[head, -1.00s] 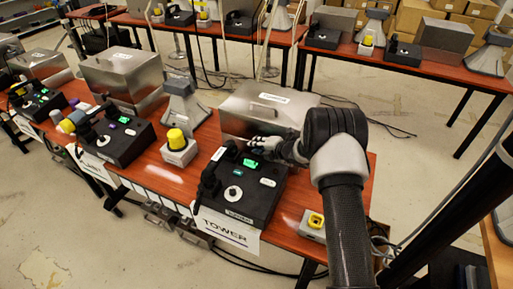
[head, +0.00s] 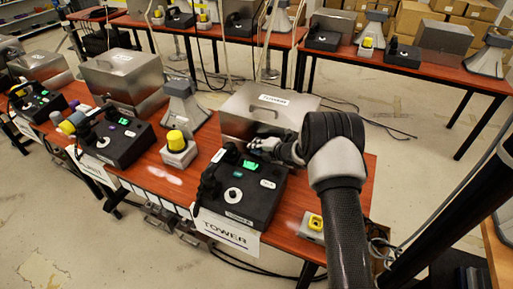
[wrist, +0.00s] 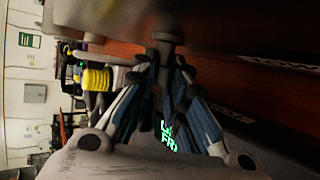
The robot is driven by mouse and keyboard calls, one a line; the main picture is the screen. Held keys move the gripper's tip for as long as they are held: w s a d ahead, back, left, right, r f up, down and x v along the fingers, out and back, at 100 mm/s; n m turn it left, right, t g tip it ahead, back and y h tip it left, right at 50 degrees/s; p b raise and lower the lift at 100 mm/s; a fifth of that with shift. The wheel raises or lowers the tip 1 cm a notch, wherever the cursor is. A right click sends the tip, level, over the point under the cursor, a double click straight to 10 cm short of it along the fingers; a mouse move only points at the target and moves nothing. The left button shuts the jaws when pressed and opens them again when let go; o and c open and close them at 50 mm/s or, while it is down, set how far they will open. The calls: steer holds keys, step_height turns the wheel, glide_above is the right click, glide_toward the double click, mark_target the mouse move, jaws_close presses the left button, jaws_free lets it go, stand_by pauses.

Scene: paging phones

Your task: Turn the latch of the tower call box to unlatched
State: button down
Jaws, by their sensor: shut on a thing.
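The tower call box is a steel box (head: 240,103) with a lid handle and a TOWER label, at the middle of the head view. A black phone console (head: 240,195) with a green-lit screen and a handset stands in front of it. My gripper (head: 256,145) is at the lower front face of the steel box, just behind the console. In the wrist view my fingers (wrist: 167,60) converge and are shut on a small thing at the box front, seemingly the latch. The latch is hidden by the fingers, so its angle cannot be told.
A grey horn (head: 185,108) and a yellow-topped beacon (head: 177,148) stand left of the box. A small yellow-button box (head: 312,226) is at the table's right front edge. Another phone console (head: 118,138) stands further left.

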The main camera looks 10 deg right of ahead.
steer(key=f+t+b, duration=0.1)
steer(key=b, duration=0.2)
steer(key=shift+d+y, duration=0.1)
steer(key=shift+y, duration=0.2)
steer(key=b, duration=0.2)
steer(key=shift+r+m+t+y+b, duration=0.2)
steer(key=shift+m+t+y+b, duration=0.1)
steer(key=shift+t+y, duration=0.1)
steer(key=shift+r, duration=0.1)
steer(key=c, duration=1.9)
jaws_free()
steer(key=shift+s, duration=0.1)
steer(key=v, duration=1.2)
